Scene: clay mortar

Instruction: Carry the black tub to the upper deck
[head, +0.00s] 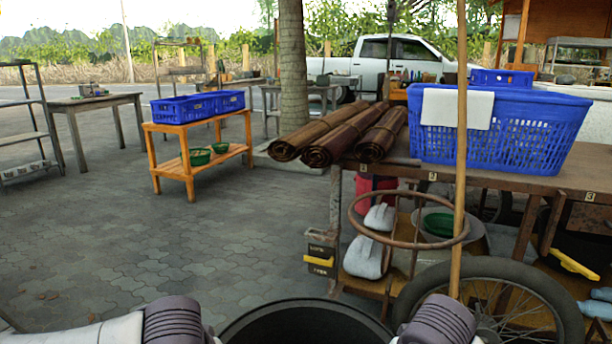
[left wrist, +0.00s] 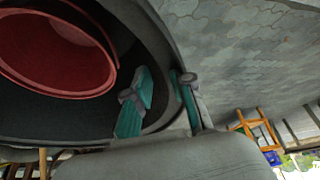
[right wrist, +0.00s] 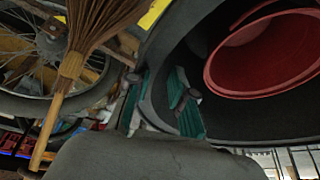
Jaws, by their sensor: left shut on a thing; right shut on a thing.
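The black tub (head: 305,322) shows at the bottom middle of the head view, cut off by the frame. A round red vessel (left wrist: 62,50) is inside it and also shows in the right wrist view (right wrist: 262,58). My left gripper (left wrist: 163,98) is shut on the tub's rim, one teal finger inside and one outside. My right gripper (right wrist: 158,98) is shut on the opposite rim in the same way. Which surface is the upper deck is not marked; an orange two-tier stand (head: 200,123) is at left and a wooden table (head: 530,180) with a lower shelf at right.
A blue basket (head: 545,125) and rolled brown mats (head: 335,142) occupy much of the wooden table. Blue crates (head: 182,110) stand on the orange stand, green bowls (head: 200,157) below. A wheel (head: 500,300) and broom (right wrist: 85,60) are close right. Paving (head: 160,240) ahead left is clear.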

